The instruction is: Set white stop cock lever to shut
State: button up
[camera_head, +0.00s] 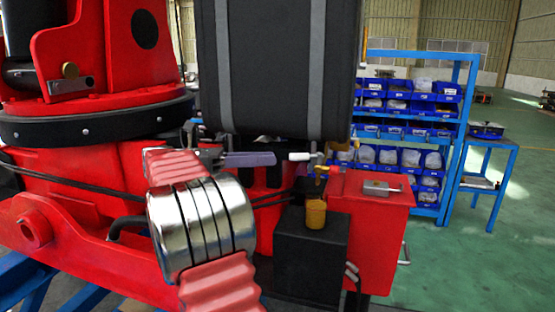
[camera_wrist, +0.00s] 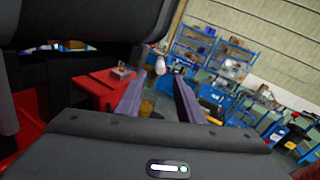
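The white stop cock lever (camera_head: 300,156) lies roughly level in the head view, just right of my gripper's fingertips. In the wrist view the white lever (camera_wrist: 164,65) shows as a small pale shape beyond the tips, roughly between the fingers. My gripper (camera_wrist: 160,80) has two purple-grey fingers spread apart with nothing held. In the head view my gripper (camera_head: 276,158) points right at the lever, and only one finger shows clearly. I cannot tell whether the tips touch the lever. The valve body behind it is mostly hidden.
A yellow valve handle (camera_head: 321,170) and a brass-coloured cup (camera_head: 316,213) on a black box (camera_head: 310,255) sit close below the lever. A large black tank (camera_head: 275,70) with grey straps is right above. Blue shelves (camera_head: 420,100) stand behind, with open green floor at right.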

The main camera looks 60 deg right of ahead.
jog(key=shift+w+a, duration=0.15)
jog(key=shift+w, duration=0.15)
jog(key=shift+c, duration=0.4)
